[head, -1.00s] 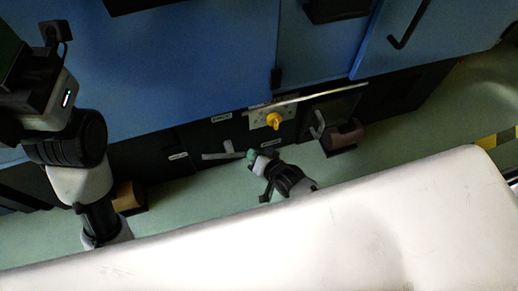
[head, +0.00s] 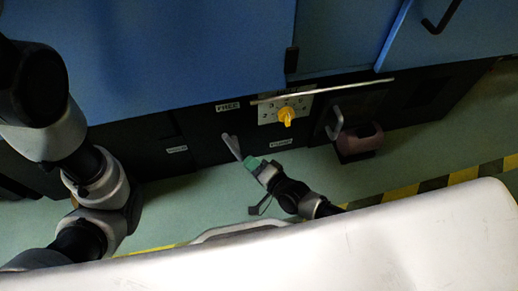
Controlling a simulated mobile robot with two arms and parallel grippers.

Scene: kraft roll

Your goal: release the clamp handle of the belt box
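The clamp handle (head: 232,147), a slim grey lever, is on the dark lower front of the machine. It slants from upper left to lower right, below a white label reading FREE (head: 228,106). My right gripper (head: 257,166) is at the lever's lower right end. A green piece shows at its tip, touching or very near the lever; whether it belongs to the gripper or the handle is unclear. The fingers are too small to tell open from shut. My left arm crosses the left side; its gripper is not visible.
A yellow rotary knob (head: 286,114) on a pale plate sits right of the lever, under a light bar (head: 322,91). A grey bracket-like handle (head: 334,122) and a reddish-brown roll (head: 360,141) are further right. Green floor (head: 410,160) with yellow-black tape lies in front.

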